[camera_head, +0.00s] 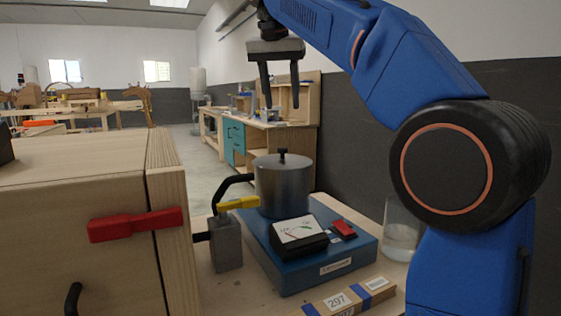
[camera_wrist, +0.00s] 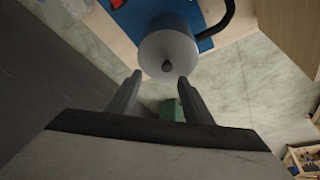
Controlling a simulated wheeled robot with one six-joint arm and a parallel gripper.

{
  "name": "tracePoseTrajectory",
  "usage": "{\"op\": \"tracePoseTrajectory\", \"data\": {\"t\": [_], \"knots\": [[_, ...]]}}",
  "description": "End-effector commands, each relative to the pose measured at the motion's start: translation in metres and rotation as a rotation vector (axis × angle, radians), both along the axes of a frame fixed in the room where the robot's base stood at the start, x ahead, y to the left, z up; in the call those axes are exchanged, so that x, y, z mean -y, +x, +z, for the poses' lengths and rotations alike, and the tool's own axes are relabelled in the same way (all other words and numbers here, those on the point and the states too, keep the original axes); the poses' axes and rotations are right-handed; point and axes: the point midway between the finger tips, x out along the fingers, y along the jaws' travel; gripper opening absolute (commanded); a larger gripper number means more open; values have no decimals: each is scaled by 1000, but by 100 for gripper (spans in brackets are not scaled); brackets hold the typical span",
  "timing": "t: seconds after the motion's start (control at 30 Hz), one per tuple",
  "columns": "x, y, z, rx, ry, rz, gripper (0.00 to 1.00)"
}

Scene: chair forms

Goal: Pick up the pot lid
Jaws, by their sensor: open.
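The pot lid (camera_head: 283,158) is a grey disc with a black knob, lying on top of a metal pot (camera_head: 283,190). The pot stands on a blue device (camera_head: 330,262) with a dial meter. In the wrist view the lid (camera_wrist: 168,47) is seen from above, with its knob (camera_wrist: 167,66) near the picture's middle. My gripper (camera_head: 281,97) is open and empty, its fingers pointing down, above the pot and apart from the lid. In the wrist view my gripper (camera_wrist: 159,78) shows a finger on each side, with the lid beyond the fingertips.
A wooden cabinet (camera_head: 75,235) with a red handle (camera_head: 136,224) stands at left. A grey block with a yellow lever (camera_head: 238,203) is beside the pot. A glass jar (camera_head: 400,230) is at right. A wooden bar labelled 297 (camera_head: 345,298) lies in front.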

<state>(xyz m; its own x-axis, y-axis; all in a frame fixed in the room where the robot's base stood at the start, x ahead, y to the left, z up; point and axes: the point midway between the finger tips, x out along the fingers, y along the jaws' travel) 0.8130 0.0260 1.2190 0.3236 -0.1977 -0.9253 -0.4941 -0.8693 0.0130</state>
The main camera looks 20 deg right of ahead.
Motion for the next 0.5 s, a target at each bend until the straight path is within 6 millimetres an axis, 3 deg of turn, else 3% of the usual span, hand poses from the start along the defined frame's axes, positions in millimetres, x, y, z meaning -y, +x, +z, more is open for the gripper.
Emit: {"op": "tracePoseTrajectory", "data": {"t": [0.27, 0.5], "knots": [[-18, 17, 19, 9, 8, -69, 46], [-13, 23, 1, 8, 8, -74, 46]]}}
